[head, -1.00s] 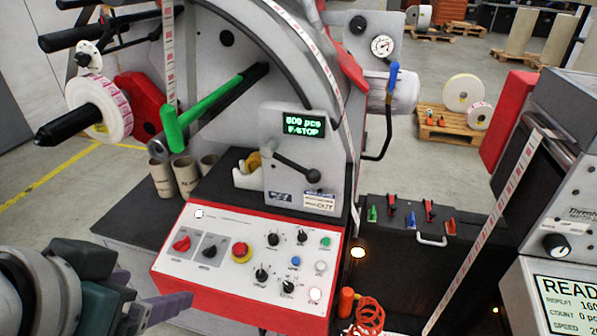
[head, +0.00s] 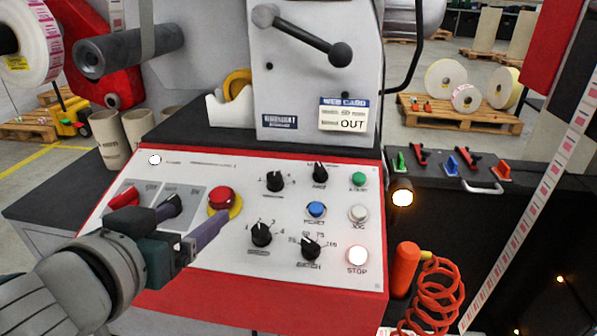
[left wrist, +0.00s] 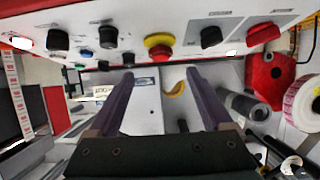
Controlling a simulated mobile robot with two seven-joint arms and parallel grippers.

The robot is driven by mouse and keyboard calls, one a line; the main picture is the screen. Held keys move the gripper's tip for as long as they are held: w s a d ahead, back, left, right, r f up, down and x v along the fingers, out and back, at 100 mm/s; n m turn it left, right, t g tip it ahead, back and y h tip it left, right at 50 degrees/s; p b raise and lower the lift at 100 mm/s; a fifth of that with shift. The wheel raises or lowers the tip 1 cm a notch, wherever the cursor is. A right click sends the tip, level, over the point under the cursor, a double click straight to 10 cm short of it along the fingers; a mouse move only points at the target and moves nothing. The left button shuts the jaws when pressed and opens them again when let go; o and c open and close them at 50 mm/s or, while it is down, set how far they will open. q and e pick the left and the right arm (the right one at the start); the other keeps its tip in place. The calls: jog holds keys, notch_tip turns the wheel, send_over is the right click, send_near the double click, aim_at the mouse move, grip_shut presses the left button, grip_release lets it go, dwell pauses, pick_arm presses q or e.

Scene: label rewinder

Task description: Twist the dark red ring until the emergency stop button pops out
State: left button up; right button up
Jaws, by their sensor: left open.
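The emergency stop button (head: 222,196) has a round red head, with a darker red band around its lower edge, on a yellow collar (head: 236,209). It sits on the white sloped control panel. It also shows upside down in the left wrist view (left wrist: 159,48), at top centre. My left gripper (head: 206,213) is open and empty, with its purple fingers close to the panel, just left of and below the button. In the left wrist view its fingers (left wrist: 158,74) point up the picture, spread either side of the button's line. Contact with the button cannot be told. My right gripper is out of view.
A black switch (head: 170,207) and a red switch (head: 124,197) lie left of the button, near the left gripper. Black knobs (head: 261,234) and coloured push buttons (head: 316,209) lie to the right. A ball-ended lever (head: 303,36) rises behind the panel.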

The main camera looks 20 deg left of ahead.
aim_at(217, 197)
pick_arm(q)
jog(key=b+x, duration=0.1)
jog(key=x, duration=0.8)
jog(key=shift+w+a+b, duration=0.2)
jog(key=shift+b, duration=0.1)
grip_shut()
dwell(0.3)
